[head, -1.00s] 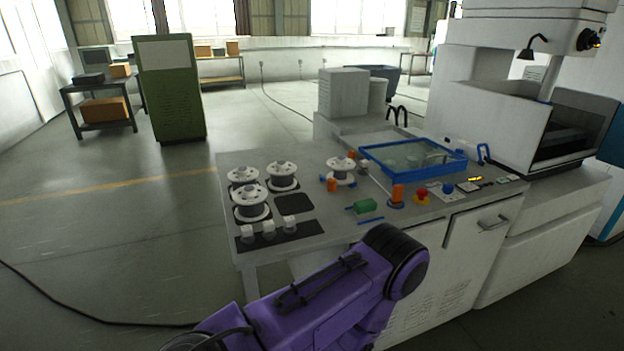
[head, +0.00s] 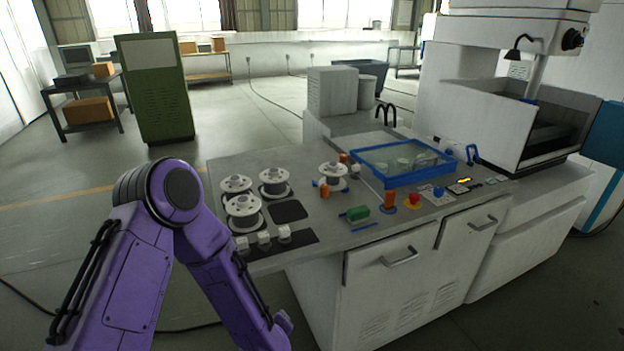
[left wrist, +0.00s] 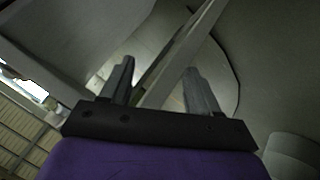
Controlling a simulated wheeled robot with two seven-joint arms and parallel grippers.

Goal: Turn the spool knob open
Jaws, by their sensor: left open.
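A white spool (head: 333,178) stands alone near the middle of the grey bench. Small orange knob-like parts sit beside it: one at its front left (head: 324,190) with a blue bit, one behind it (head: 343,158). A larger orange cylinder (head: 389,199) on a blue base stands to the right. I cannot tell for sure which is the spool knob, nor its setting. My left arm is bent in front of the bench's left side. Its gripper (left wrist: 159,68) shows in the left wrist view, fingers apart, with nothing held between them. My right gripper is out of view.
Several spools (head: 243,211) stand on the bench's left end. A green block (head: 357,213), red button (head: 413,201), blue knob (head: 438,192) and blue-framed tray (head: 373,180) lie to the right. A white machine (head: 480,105) bounds the right.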

